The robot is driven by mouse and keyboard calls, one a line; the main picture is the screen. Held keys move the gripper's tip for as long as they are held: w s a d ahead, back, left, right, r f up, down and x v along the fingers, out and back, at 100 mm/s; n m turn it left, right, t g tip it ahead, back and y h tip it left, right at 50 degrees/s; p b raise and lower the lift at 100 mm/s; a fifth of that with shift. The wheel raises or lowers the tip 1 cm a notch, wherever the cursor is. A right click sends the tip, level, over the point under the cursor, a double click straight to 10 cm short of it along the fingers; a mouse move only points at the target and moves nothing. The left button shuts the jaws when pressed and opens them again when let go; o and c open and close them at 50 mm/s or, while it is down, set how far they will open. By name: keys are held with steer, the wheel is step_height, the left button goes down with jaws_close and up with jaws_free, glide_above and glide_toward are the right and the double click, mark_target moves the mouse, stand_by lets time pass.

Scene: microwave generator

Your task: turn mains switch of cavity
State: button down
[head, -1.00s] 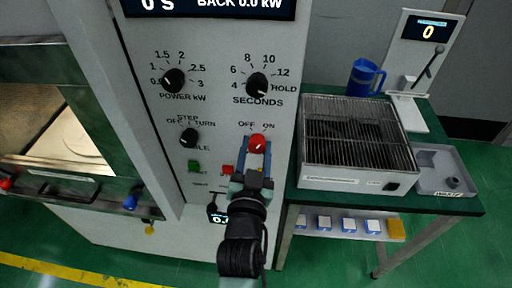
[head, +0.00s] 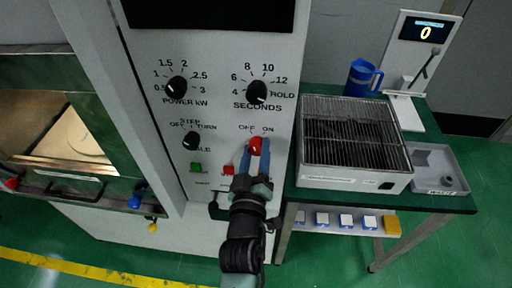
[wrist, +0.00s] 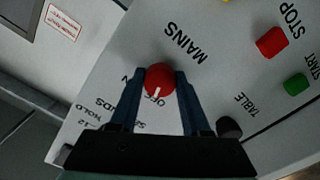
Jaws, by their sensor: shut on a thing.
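The red mains switch (head: 255,144) is a round knob on the white control panel, below the OFF and ON labels. It also shows in the wrist view (wrist: 159,79), where its white pointer mark points toward the OFF label. My gripper (head: 256,156) has its two blue fingers on either side of the knob and is shut on it; the wrist view shows the fingertips (wrist: 160,84) at the knob's sides. The display (head: 210,12) at the top of the panel is dark.
Black power (head: 177,87), seconds (head: 257,91) and table (head: 191,140) knobs sit nearby. A green start button (head: 196,168) and red stop button (head: 228,170) are left of my gripper. A green table (head: 440,203) with a grated box (head: 352,130) stands to the right.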

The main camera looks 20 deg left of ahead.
steer(key=shift+n, duration=1)
steer(key=shift+c, duration=1.8)
jaws_free()
steer(key=b+v, duration=0.3)
steer(key=v, duration=1)
